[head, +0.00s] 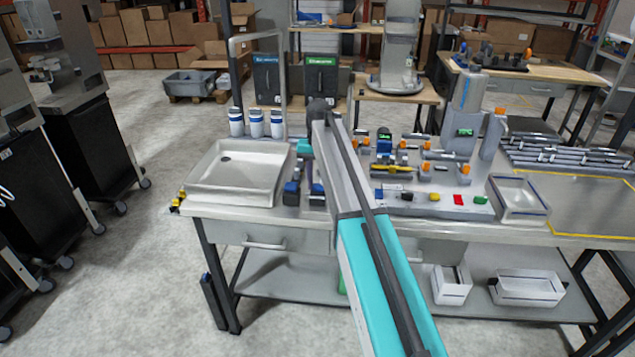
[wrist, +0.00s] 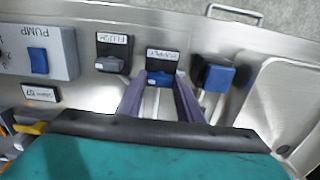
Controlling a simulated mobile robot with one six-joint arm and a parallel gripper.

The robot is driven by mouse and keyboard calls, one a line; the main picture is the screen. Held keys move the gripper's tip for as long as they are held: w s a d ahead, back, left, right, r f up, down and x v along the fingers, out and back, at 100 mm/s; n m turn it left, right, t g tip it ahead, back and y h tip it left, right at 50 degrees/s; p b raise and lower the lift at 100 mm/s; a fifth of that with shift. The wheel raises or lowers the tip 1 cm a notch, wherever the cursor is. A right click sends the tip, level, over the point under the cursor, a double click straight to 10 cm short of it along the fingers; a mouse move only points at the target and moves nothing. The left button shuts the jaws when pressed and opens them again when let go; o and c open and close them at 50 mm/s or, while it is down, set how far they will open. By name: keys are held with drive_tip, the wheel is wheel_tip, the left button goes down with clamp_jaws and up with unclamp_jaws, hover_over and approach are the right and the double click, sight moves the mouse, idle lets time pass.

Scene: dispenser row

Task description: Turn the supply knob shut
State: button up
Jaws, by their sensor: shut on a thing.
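The supply knob (wrist: 159,79) is a small blue knob below an upside-down label reading SUPPLY (wrist: 162,57), near the middle of the wrist view. My gripper (wrist: 160,84) has its two purple fingers on either side of the knob and is shut on it. The knob's lower part is partly hidden between the fingers, and its exact turn is hard to read. In the head view my arm hides most of this spot, just right of the white sink tray (head: 197,190).
A grey flush knob (wrist: 110,65) sits left of the supply knob, and a larger blue part (wrist: 217,78) sits close on the right. Farther left is a PUMP box with a blue switch (wrist: 38,60). White-and-blue bottles (head: 256,123) stand behind the sink.

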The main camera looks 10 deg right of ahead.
sight(319, 185)
drive_tip(key=shift+w, duration=0.1)
drive_tip(key=o, duration=1.1)
drive_tip(key=shift+r, duration=0.15)
drive_tip(key=shift+r+p, duration=3.75)
drive_tip(key=shift+r, duration=3.05)
drive_tip(key=shift+f, duration=0.1)
